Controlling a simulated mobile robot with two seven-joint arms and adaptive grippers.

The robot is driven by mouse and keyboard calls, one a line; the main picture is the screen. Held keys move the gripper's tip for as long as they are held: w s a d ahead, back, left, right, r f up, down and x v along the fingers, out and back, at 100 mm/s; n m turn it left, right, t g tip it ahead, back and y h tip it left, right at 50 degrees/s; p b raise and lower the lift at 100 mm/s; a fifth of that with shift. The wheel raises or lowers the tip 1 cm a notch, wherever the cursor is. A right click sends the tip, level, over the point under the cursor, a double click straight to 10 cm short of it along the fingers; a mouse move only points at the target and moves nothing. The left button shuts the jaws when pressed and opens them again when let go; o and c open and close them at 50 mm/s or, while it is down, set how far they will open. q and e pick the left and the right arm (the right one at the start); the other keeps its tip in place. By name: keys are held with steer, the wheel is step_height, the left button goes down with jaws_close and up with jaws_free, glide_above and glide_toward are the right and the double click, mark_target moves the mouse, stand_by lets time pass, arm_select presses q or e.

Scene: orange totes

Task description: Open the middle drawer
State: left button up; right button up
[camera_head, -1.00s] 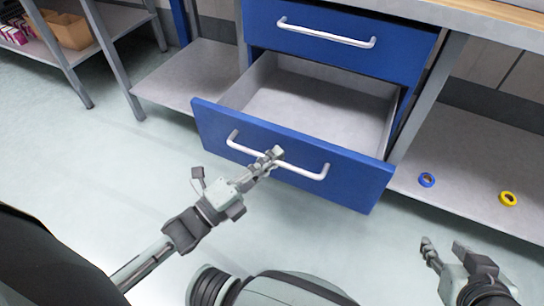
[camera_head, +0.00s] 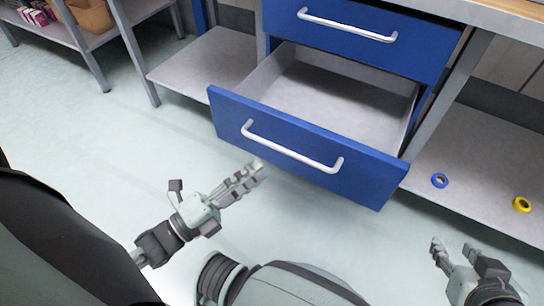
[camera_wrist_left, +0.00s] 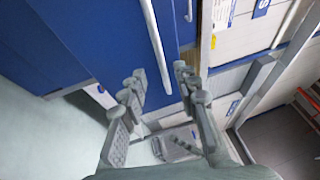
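The blue drawer (camera_head: 300,165) is pulled well out and its grey inside is empty. Its white bar handle (camera_head: 290,150) runs across the front. Another blue drawer (camera_head: 365,45) above it is shut. My left gripper (camera_head: 254,172) is just in front of and below the open drawer's handle, apart from it. In the left wrist view its two fingers (camera_wrist_left: 160,88) are spread with nothing between them, and a white handle (camera_wrist_left: 156,40) shows beyond. My right gripper (camera_head: 454,252) is at the lower right, empty, its fingers apart.
A grey lower shelf (camera_head: 480,160) at the right holds a blue tape roll (camera_head: 439,180) and a yellow tape roll (camera_head: 521,204). A shelf rack with a cardboard box (camera_head: 92,16) stands at the far left. The floor left of the drawer is clear.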

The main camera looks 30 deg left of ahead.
arm_select(q)
steer(key=shift+v, duration=1.65)
